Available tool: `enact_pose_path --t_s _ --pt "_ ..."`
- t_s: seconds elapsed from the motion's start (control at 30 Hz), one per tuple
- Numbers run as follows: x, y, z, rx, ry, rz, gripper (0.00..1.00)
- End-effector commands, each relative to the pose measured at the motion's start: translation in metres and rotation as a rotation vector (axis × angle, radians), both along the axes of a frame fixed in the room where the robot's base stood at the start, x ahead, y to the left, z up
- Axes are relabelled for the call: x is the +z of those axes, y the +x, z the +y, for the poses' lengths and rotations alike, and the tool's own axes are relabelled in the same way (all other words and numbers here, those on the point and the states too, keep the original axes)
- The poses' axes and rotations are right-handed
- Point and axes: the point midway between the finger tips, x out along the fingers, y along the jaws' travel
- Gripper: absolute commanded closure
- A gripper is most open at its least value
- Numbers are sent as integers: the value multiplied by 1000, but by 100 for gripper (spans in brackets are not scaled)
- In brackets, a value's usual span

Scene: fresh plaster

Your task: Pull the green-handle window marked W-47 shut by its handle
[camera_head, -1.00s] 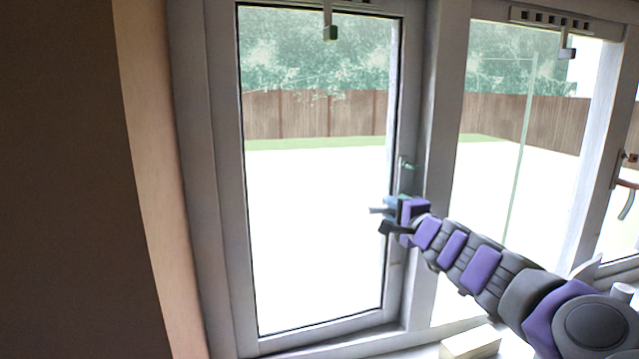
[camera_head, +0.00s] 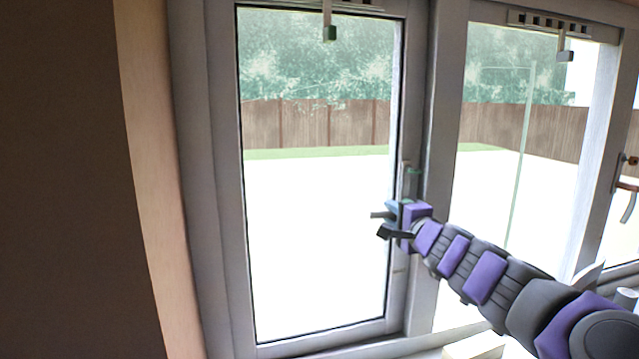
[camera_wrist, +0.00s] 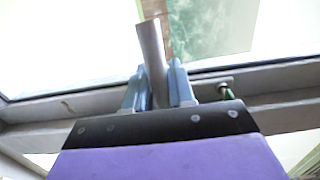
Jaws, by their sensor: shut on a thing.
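The left window (camera_head: 227,200) has a grey frame and clear glass. It looks flush or nearly flush with its surround; I cannot tell which. A small green part (camera_head: 413,172) shows on its right stile, just above my gripper, and a green bit shows in the wrist view (camera_wrist: 229,94). No W-47 mark is readable. My gripper (camera_head: 386,222) is at the right stile. In the wrist view its two blue-grey fingers (camera_wrist: 160,88) are shut on a grey bar (camera_wrist: 150,42), seemingly the window's handle. Its base is hidden by the gripper.
A stay with a green block (camera_head: 329,33) hangs at the left window's top. Another window to the right has a stay with a dark block (camera_head: 567,56). A reddish handle (camera_head: 627,187) is at the far right. A pale block (camera_head: 474,347) lies below. A dark wall fills the left.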

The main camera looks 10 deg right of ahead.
Motion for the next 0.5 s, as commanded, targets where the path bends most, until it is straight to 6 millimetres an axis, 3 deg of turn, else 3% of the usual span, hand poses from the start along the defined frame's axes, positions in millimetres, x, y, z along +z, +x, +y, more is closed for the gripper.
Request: enact_pose_path --t_s 0.5 --pt "-3 -13 5 -38 1 3 100"
